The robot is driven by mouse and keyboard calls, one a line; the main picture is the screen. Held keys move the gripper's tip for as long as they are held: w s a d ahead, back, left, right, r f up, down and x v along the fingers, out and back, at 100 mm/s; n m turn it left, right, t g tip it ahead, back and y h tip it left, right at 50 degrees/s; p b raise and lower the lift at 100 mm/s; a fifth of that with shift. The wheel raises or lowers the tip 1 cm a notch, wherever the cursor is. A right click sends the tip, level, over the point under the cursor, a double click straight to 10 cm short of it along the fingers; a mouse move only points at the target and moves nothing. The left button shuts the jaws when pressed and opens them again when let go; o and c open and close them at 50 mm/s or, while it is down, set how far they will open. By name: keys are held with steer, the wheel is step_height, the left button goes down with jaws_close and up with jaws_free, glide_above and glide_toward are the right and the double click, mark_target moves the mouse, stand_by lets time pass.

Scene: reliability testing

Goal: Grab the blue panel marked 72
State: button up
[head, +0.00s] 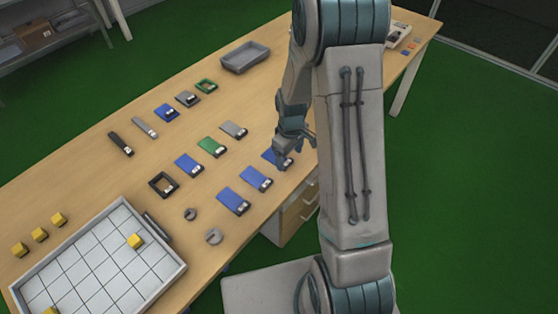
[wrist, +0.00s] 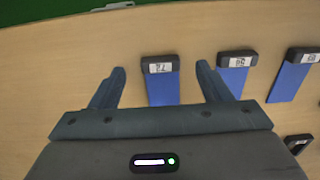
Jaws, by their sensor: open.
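The blue panel (wrist: 162,88) with a black end block lies flat on the table between my fingers in the wrist view. Its white label is small and appears to read 72. In the head view this panel (head: 270,155) is partly hidden by my gripper (head: 295,150). My gripper is open in the wrist view (wrist: 160,70), one finger on each side of the panel, with nothing held. I cannot tell how high the fingertips are above the table.
Two similar blue panels (head: 257,178) (head: 234,201) lie in the same row, to the right in the wrist view. A green panel (head: 212,146) and a grey panel (head: 234,130) lie behind. A gridded tray (head: 167,285) and a grey bin (head: 245,57) also stand on the table.

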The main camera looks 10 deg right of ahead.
mark_target(289, 164)
steer(key=shift+f, duration=1.55)
steer(key=c, duration=1.1)
steer(key=shift+o, duration=0.2)
steer(key=shift+r, duration=0.1)
